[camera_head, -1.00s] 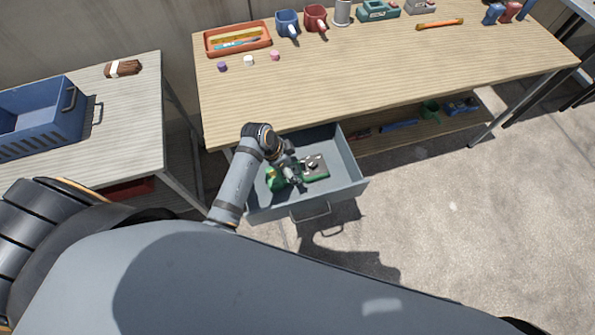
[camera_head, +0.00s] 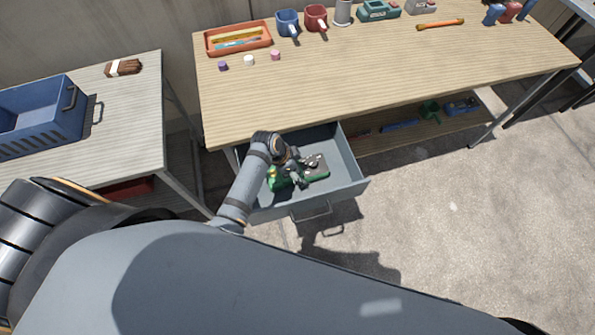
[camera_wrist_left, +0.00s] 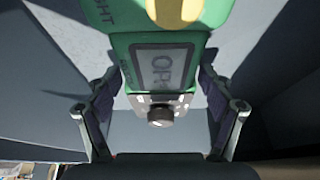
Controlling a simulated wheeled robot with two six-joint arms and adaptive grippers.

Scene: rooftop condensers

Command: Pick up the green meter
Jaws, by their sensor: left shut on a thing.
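The green meter (camera_wrist_left: 121,50) lies between the two fingers of my left gripper (camera_wrist_left: 160,78) in the left wrist view. It has a grey display with dark characters and a pale panel with a dark round knob. In the head view my left gripper (camera_head: 294,175) is down inside the open grey drawer (camera_head: 354,187), shut on the green meter (camera_head: 280,183), which it partly hides. A second green item (camera_head: 318,173) with grey parts is close beside it in the drawer. Whether the meter touches the drawer floor I cannot tell. My right gripper is not in view.
The drawer's walls stand close around my left gripper. Above is a wooden table (camera_head: 350,75) with an orange tray (camera_head: 265,48), a blue mug (camera_head: 288,22), a red mug (camera_head: 315,17) and a green device (camera_head: 378,10). A blue crate (camera_head: 45,115) is on the left table.

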